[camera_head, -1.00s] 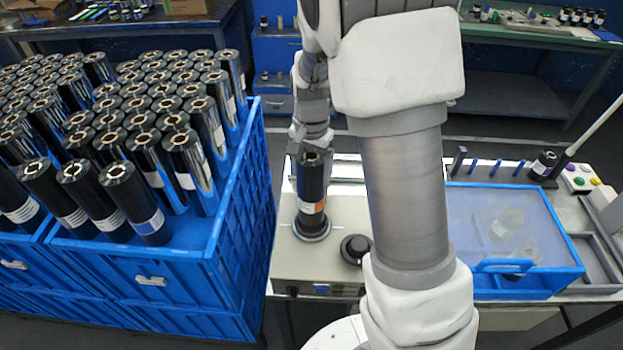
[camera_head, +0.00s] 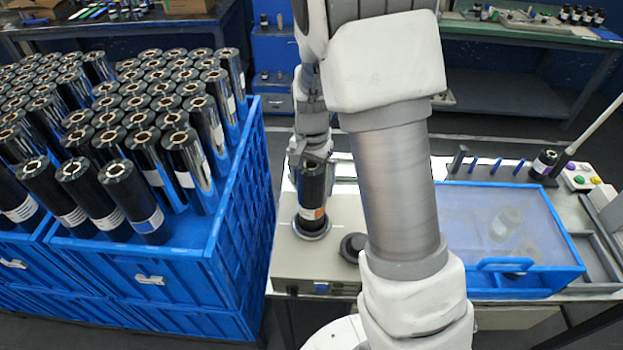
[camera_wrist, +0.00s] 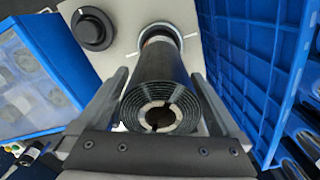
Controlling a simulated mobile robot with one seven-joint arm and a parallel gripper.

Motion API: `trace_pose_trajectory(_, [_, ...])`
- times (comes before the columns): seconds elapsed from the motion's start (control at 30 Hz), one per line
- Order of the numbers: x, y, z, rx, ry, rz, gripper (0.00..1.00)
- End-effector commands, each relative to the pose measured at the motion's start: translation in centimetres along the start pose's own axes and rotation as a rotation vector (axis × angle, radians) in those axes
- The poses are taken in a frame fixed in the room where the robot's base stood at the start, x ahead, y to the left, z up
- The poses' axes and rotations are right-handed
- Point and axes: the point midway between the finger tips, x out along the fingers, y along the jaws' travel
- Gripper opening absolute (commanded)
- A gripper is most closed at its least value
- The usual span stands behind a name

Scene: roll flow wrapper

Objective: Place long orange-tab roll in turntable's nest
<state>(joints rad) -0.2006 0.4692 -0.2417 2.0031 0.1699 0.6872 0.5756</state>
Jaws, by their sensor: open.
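The long black roll with an orange tab (camera_head: 312,195) stands upright on the round turntable nest (camera_head: 311,232) of the beige machine. The orange patch shows low on its label. In the wrist view the roll (camera_wrist: 160,85) runs away from the camera to the nest's pale ring (camera_wrist: 160,33), its hollow core facing me. My gripper (camera_wrist: 158,90) is open, with one finger on each side of the roll and a gap visible beside it. In the head view my gripper (camera_head: 312,150) is at the roll's upper end. The roll's seat in the nest is partly hidden.
A blue crate (camera_head: 240,215) packed with upright black rolls stands close on the left. A black knob (camera_head: 353,247) sits on the machine beside the nest. A blue-framed box with a clear lid (camera_head: 530,270) and a post with a dark roll (camera_head: 545,162) stand on the right.

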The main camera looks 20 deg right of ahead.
Motion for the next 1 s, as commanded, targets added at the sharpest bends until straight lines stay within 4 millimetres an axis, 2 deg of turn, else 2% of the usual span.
trace_pose_trajectory(0.17, [-1.4,-0.1,-0.1,-0.001,0.002,-0.003,1.0])
trace_pose_trajectory(0.6, [-10.3,-0.1,-0.1,0.0,0.003,-0.003,1.0])
trace_pose_trajectory(0.87, [-12.7,0.1,0.1,-0.007,0.003,-0.007,1.0])
trace_pose_trajectory(1.0, [-14.4,1.0,1.1,-0.05,0.018,-0.041,1.0])
